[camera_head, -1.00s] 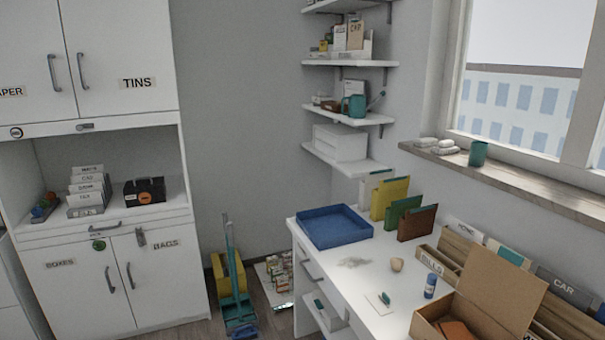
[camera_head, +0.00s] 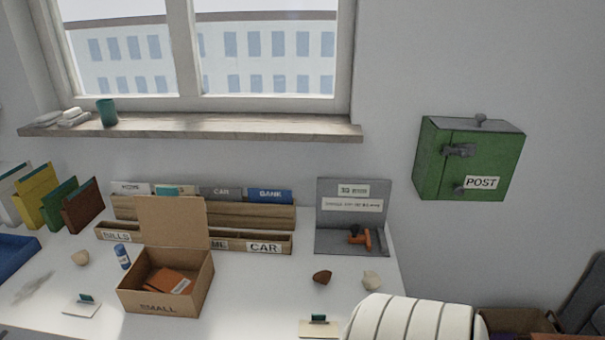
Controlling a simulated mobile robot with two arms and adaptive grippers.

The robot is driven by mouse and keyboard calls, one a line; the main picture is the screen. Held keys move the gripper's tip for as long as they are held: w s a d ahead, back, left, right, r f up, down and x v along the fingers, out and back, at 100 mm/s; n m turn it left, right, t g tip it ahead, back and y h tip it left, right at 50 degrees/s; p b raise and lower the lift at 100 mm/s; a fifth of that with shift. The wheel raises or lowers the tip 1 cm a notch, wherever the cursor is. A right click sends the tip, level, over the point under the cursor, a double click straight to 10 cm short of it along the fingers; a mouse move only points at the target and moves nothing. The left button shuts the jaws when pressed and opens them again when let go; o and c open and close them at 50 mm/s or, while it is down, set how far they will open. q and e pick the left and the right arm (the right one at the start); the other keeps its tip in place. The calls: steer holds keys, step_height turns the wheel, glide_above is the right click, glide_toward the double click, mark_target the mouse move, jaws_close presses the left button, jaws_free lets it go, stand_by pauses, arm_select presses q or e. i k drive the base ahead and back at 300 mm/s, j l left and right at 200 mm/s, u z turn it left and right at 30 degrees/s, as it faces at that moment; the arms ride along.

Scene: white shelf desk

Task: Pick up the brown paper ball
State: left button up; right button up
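A dark brown crumpled ball (camera_head: 322,277) lies on the white desk (camera_head: 240,318), right of the cardboard box marked SMALL (camera_head: 160,307). A pale cream crumpled lump (camera_head: 372,280) lies to its right. A tan ball (camera_head: 80,258) lies at the left of the desk, beside a blue glue stick (camera_head: 122,256). The darkest of these is the one on the right half of the desk. Neither of my grippers is in view.
Wooden file racks (camera_head: 270,214) line the back. A grey stand (camera_head: 350,205) with an orange-handled item stands behind the ball. A white ribbed rounded thing (camera_head: 415,318) rises at the front right. A green POST box (camera_head: 470,160) hangs on the wall.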

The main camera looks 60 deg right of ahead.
mark_target(323, 277)
steer(key=z, duration=2.1)
steer(key=j+z, duration=0.2)
steer(key=j, duration=0.85)
steer(key=i, duration=0.05)
